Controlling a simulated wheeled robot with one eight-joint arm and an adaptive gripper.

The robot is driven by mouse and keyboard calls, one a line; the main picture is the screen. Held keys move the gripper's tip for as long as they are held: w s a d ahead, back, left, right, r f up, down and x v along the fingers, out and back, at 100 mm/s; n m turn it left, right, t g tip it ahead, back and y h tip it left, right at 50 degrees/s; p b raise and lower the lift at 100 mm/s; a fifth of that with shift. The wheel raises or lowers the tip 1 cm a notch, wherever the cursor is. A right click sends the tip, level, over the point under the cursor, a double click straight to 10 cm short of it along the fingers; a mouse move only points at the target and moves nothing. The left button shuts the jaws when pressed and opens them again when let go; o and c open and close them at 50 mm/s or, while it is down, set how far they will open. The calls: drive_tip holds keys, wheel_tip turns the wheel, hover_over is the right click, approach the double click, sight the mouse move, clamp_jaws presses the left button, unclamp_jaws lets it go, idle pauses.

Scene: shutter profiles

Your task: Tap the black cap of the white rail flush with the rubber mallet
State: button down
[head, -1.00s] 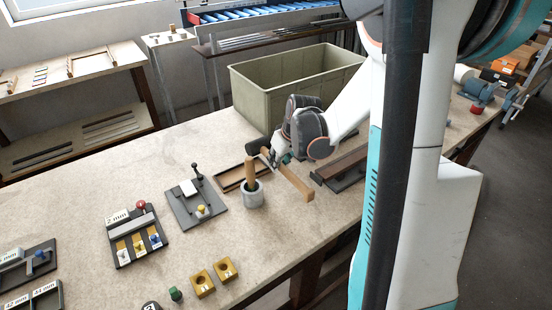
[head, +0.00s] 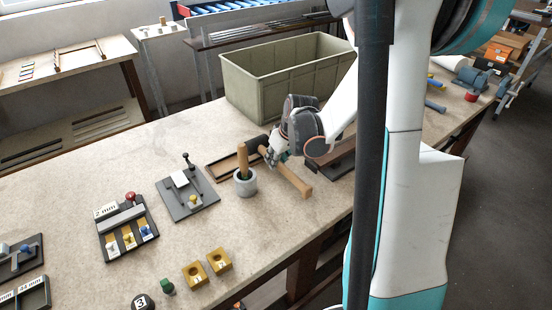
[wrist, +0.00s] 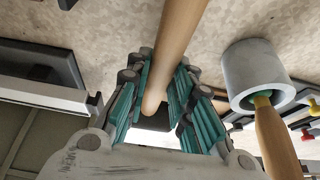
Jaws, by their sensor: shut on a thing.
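My gripper (head: 277,157) is shut on the wooden-handled mallet (head: 294,179) above the bench. The handle slants down to the right in the head view, and a dark cylindrical head (head: 256,143) shows at its far left end. In the wrist view the teal-padded fingers (wrist: 155,98) flank the pale handle (wrist: 180,35). A white strip (wrist: 45,93) along a dark fixture lies left of the fingers in the wrist view; I cannot tell whether it is the white rail. I cannot make out the black cap in either view.
A grey cup (head: 245,184) with an upright wooden-handled tool stands close beside the mallet. A dark tray (head: 226,166) lies behind it. A large olive bin (head: 265,95) stands at the back. Fixtures and yellow blocks (head: 219,260) occupy the left and front; bench between is clear.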

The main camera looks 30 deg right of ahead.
drive_tip(key=d, duration=0.4)
drive_tip(key=shift+w+d, duration=0.1)
drive_tip(key=shift+d, duration=0.2)
drive_tip(key=shift+a, duration=1.65)
drive_tip(key=shift+d, duration=0.1)
drive_tip(key=d, duration=0.3)
drive_tip(key=shift+b, duration=0.35)
drive_tip(key=shift+a, duration=1.65)
drive_tip(key=shift+d, duration=0.1)
drive_tip(key=shift+s, duration=0.2)
